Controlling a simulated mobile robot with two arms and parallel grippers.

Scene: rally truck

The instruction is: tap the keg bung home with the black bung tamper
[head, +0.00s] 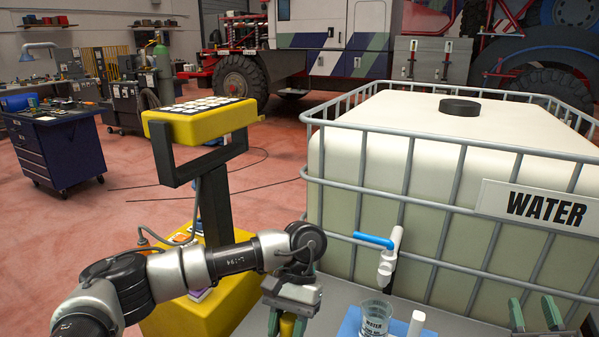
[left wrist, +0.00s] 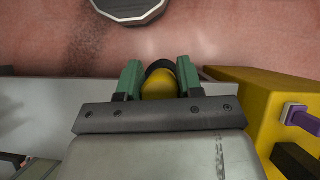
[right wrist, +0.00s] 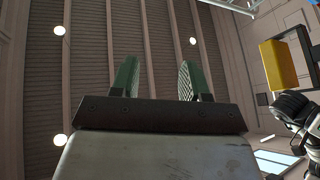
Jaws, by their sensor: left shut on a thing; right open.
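My left gripper (head: 287,323) is low in the head view, at the front edge of the grey table. In the left wrist view its two green fingers (left wrist: 159,72) are shut on a yellow piece with a dark end (left wrist: 160,86). Only part of this piece shows, so I cannot tell whether it is the black bung tamper. My right gripper (head: 535,316) is at the lower right of the head view, in front of the water tank. In the right wrist view its fingers (right wrist: 157,80) stand apart with nothing between them. I cannot make out a keg or bung.
A caged white water tank (head: 400,150) with a black lid (head: 460,107) and a blue-handled tap (head: 375,240) fills the right. A clear cup (head: 375,318) and a white cylinder (head: 416,323) stand below the tap. A yellow stand (head: 175,318) is at left. Open red floor (head: 130,215) lies beyond.

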